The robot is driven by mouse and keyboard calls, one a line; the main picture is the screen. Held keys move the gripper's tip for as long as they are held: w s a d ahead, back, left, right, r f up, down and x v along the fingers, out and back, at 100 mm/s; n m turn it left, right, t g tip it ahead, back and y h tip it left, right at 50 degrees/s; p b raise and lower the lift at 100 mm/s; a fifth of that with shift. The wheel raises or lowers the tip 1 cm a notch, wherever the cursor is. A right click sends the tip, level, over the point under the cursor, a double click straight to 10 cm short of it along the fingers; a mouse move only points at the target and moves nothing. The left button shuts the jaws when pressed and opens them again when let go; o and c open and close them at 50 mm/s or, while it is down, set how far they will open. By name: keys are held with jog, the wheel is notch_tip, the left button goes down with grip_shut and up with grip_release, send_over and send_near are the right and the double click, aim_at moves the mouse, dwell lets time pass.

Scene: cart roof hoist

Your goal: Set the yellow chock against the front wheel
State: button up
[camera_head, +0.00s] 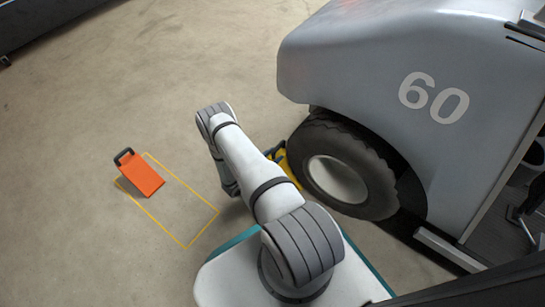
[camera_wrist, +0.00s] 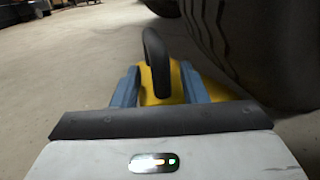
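The yellow chock (camera_head: 292,172) stands on the floor beside the front wheel (camera_head: 345,172), at the tyre's left side. My arm hides much of it in the head view. The wrist view shows the chock's yellow body (camera_wrist: 178,88) with its black loop handle (camera_wrist: 157,62) standing up. My gripper (camera_wrist: 159,68) is open, with a blue-grey finger on each side of the handle and a gap showing. The dark tyre (camera_wrist: 265,45) rises close at the right; I cannot tell whether the chock touches it.
The grey vehicle marked 60 (camera_head: 385,50) fills the right side. Open concrete floor (camera_head: 130,90) lies to the left.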

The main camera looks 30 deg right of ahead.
jog(key=shift+c, duration=0.2)
grip_shut()
dwell(0.3)
jog(key=shift+s, duration=0.1)
jog(key=shift+s+d, duration=0.3)
jog(key=shift+s, duration=0.5)
jog(key=shift+s+d, duration=0.3)
jog(key=shift+s, duration=0.45)
jog(key=shift+o, duration=0.4)
grip_release()
